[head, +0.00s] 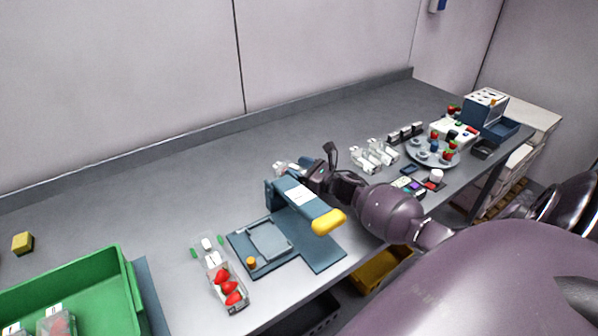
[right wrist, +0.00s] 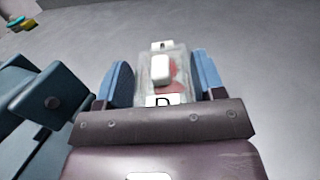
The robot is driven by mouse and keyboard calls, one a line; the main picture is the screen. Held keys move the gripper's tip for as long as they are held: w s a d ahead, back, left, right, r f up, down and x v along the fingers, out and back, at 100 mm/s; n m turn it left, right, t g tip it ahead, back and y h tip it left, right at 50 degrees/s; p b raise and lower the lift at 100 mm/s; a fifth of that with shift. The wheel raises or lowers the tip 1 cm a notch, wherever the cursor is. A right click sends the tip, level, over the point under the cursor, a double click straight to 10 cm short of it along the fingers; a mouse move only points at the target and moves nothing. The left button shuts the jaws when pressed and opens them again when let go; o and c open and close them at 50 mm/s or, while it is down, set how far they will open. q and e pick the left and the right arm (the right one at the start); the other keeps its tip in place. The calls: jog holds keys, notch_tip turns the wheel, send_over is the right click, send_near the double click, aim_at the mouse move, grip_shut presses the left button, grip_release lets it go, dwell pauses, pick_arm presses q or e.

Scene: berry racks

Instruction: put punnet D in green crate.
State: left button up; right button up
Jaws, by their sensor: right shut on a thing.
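Punnet D (right wrist: 152,82) is a small clear punnet with a white piece on top, something red inside and a label "D" at its near end. It sits between the blue fingers of my right gripper (right wrist: 162,80), which is shut on it. In the head view the right gripper (head: 306,166) is behind the blue press, and punnet D (head: 284,168) shows only partly there. I cannot tell whether it touches the table. The green crate (head: 125,275) is at the lower left, cut by the frame, with punnets inside. My left gripper is not in view.
A blue press (head: 302,203) with a yellow handle (head: 328,221) stands between the right gripper and the crate. An open punnet of strawberries (head: 228,286) lies beside it. A yellow block (head: 23,243) is at the far left. Several small items crowd the right; the table's back left is clear.

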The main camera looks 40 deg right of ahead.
jog(key=shift+f, duration=0.25)
jog(key=shift+f, duration=0.2)
jog(key=o, duration=1)
jog(key=shift+c, duration=0.2)
